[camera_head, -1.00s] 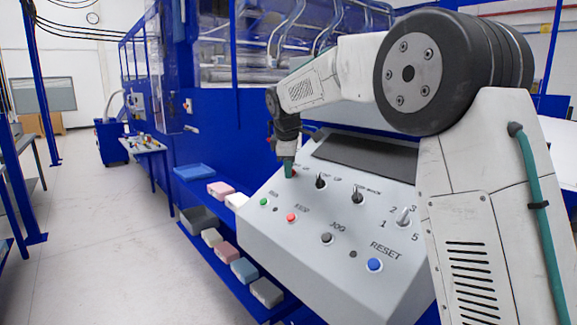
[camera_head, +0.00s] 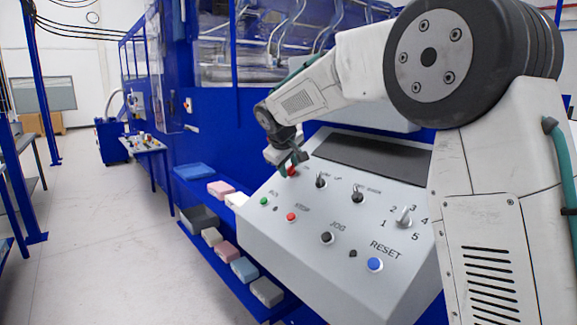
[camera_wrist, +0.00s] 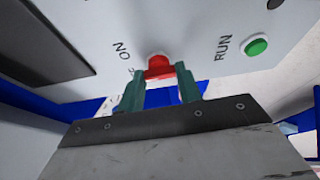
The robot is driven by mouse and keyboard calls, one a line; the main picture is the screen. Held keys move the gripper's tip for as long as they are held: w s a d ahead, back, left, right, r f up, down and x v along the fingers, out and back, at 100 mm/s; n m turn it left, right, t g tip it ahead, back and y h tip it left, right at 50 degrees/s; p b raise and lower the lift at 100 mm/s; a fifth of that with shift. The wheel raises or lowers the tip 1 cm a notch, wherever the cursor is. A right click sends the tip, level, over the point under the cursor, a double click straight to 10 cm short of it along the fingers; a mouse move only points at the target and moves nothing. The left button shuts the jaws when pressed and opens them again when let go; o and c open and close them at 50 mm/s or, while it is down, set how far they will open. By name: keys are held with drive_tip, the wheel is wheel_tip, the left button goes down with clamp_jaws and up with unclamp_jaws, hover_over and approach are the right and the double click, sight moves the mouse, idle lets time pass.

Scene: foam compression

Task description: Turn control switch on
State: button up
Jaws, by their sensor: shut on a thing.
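The control panel (camera_head: 262,222) is a light grey sloped box with labelled buttons and switches. A red control switch (camera_head: 291,171) sits at its upper left; in the wrist view the red switch (camera_wrist: 159,66) is beside the letters "NO", with the rest of that label hidden. My gripper (camera_head: 287,170) is over this switch, tilted. In the wrist view my gripper (camera_wrist: 160,80) has its green fingers on either side of the red switch and is shut on it. The switch's exact turned position cannot be told.
The panel also bears a green RUN button (camera_head: 264,201), a red STOP button (camera_head: 291,217), a black JOG button (camera_head: 326,237), a blue RESET button (camera_head: 375,264), two toggles and a numbered selector (camera_head: 404,216). Foam blocks (camera_head: 221,188) lie on blue shelves to the left. The floor (camera_head: 110,240) is clear.

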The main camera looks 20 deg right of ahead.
drive_tip(key=m, duration=0.2)
drive_tip(key=m+h, duration=0.1)
drive_tip(key=m, duration=0.1)
drive_tip(key=shift+a+m+h, duration=0.2)
drive_tip(key=shift+m+h, duration=0.1)
drive_tip(key=shift+f+m+h, duration=0.1)
drive_tip(key=shift+m+h, duration=0.7)
drive_tip(key=shift+m, duration=1.2)
drive_tip(key=o, duration=1)
drive_tip(key=v, duration=0.7)
drive_tip(key=shift+s+a, duration=0.25)
drive_tip(key=shift+s, duration=0.05)
